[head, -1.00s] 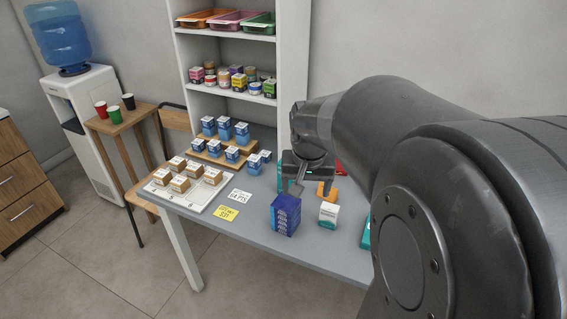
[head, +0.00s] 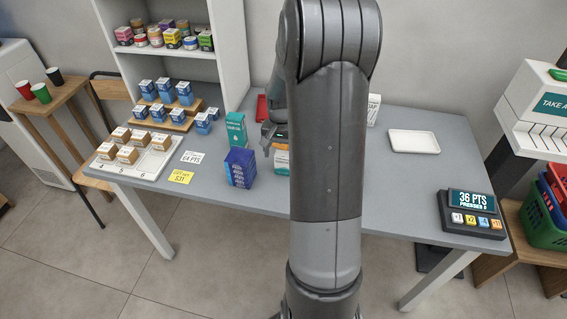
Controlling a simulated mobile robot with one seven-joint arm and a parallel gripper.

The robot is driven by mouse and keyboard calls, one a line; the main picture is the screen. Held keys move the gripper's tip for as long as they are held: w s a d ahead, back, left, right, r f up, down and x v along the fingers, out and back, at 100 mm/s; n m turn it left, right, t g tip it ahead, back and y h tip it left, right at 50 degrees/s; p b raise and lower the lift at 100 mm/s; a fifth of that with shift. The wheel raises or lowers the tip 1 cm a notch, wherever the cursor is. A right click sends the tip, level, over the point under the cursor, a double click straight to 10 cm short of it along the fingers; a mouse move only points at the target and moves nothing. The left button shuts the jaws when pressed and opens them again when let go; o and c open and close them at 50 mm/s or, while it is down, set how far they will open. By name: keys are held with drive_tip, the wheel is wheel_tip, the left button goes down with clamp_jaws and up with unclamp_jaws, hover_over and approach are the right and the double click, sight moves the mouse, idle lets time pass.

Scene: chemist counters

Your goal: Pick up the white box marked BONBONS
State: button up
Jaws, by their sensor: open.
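I cannot read BONBONS on any box in the head view. A small white box with teal low on its front (head: 282,162) stands mid-table, partly hidden by my arm; its label is not readable. Another white box (head: 373,110), its lettering ending in "OAP", stands behind my arm to the right, also partly hidden. My gripper (head: 268,148) is open, small in view, above the table beside the teal box (head: 236,129) and near the first white box. I see nothing held in it.
A dark blue box (head: 240,168) stands at the table's front. Blue-and-white boxes (head: 163,92) and a tray of brown boxes (head: 160,165) are at left. An empty white tray (head: 414,142) and a keypad reading 36 PTS (head: 472,214) are at right, with clear tabletop between.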

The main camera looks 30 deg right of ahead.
sight(284, 165)
drive_tip(key=f, duration=0.6)
drive_tip(key=shift+d+f, duration=0.2)
drive_tip(key=shift+d, duration=0.1)
drive_tip(key=c, duration=1)
